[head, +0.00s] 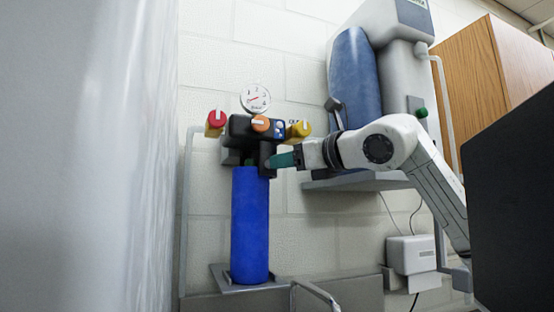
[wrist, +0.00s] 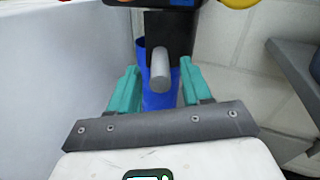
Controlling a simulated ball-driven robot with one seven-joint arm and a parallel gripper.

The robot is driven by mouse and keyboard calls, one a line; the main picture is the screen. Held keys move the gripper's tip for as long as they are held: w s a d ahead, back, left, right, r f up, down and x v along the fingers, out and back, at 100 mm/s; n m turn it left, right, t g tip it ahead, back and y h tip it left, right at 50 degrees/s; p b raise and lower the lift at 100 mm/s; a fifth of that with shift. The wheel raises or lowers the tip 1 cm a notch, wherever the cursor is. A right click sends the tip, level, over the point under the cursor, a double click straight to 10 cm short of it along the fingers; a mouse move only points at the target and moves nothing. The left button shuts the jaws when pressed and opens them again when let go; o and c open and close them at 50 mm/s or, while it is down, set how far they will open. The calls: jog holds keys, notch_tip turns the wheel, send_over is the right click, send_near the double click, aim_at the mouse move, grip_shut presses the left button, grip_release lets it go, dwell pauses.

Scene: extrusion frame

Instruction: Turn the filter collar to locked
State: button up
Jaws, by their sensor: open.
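A blue cylinder (head: 250,225), upright under a black valve block (head: 252,129), looks like the filter body. A black neck piece (head: 265,155) joins them at the right, likely the collar; its lock marks cannot be made out. In the wrist view, a grey rounded handle (wrist: 160,72) sticks out from the black piece (wrist: 168,32) towards me. My gripper (head: 280,160) is open at the neck. In the wrist view its teal fingers (wrist: 158,80) stand either side of the handle, with visible gaps. The fingers partly hide the blue cylinder in the wrist view.
A grey shelf (head: 355,182) is at right, beneath a blue tank (head: 355,75). A pale panel (head: 90,150) fills the left.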

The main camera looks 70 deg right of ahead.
jog(key=shift+p+x, duration=0.3)
jog(key=shift+x, duration=1.6)
jog(key=shift+c, duration=0.3)
grip_shut()
